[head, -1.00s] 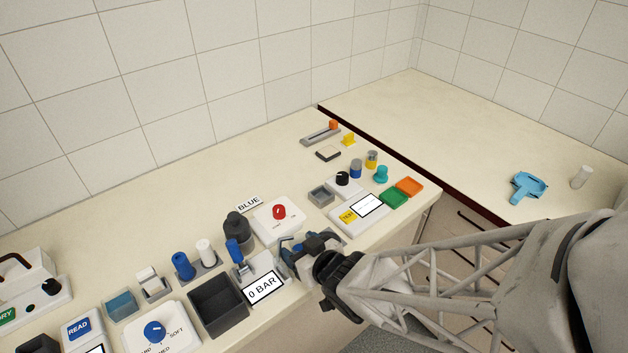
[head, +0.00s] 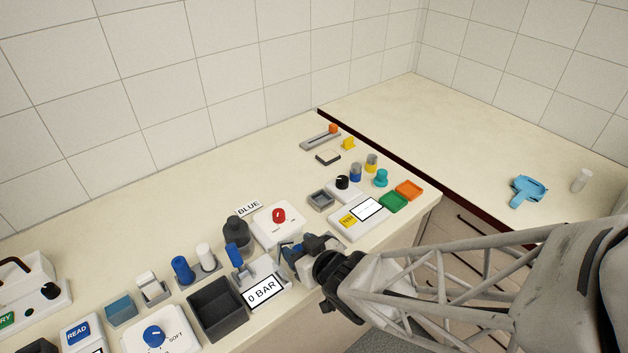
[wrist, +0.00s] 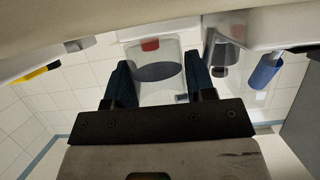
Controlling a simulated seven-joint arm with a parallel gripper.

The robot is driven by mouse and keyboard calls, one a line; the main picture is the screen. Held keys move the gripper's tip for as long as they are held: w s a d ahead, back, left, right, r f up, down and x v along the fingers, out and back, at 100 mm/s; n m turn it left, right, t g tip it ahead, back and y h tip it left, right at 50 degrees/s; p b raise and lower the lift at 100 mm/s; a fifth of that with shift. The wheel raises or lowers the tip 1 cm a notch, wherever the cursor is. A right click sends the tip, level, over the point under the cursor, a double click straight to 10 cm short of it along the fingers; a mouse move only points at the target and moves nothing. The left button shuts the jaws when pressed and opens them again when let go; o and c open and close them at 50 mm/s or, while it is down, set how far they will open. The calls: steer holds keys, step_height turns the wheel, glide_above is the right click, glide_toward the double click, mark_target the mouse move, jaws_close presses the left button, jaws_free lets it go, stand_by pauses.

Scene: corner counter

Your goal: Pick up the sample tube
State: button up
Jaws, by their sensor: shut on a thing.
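A white box with a red knob (head: 278,216) is behind. A black bin (head: 217,309) is further left. A white panel (head: 358,217) is to the right.

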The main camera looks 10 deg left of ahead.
step_height(320, 180, up, 2)
steer(key=shift+r, duration=0.25)
steer(key=s+d+r, duration=0.1)
steer(key=s+d, duration=0.7)
steer(key=s, duration=0.5)
steer(key=shift+d, duration=0.2)
steer(key=shift+s+d, duration=0.1)
steer(key=shift+s, duration=0.15)
stand_by(0.5)
steer(key=shift+w+d, duration=0.1)
steer(key=shift+w, duration=0.05)
stand_by(0.6)
steer(key=shift+w+d+r, duration=0.15)
steer(key=shift+w+d, duration=0.65)
steer(key=shift+w, duration=0.1)
steer(key=shift+w+d+r, duration=0.1)
steer(key=shift+w+d, duration=0.7)
steer(key=shift+w, duration=0.05)
steer(key=shift+w+a+f, duration=0.25)
steer(key=shift+w+a, duration=0.85)
steer(key=shift+w, duration=1.35)
steer(key=shift+w+a+f, duration=0.25)
steer(key=shift+w+a, duration=0.85)
steer(key=shift+w, duration=1.3)
steer(key=shift+w+a+f, duration=0.25)
steer(key=shift+w+a, duration=0.85)
steer(key=shift+w, duration=1.35)
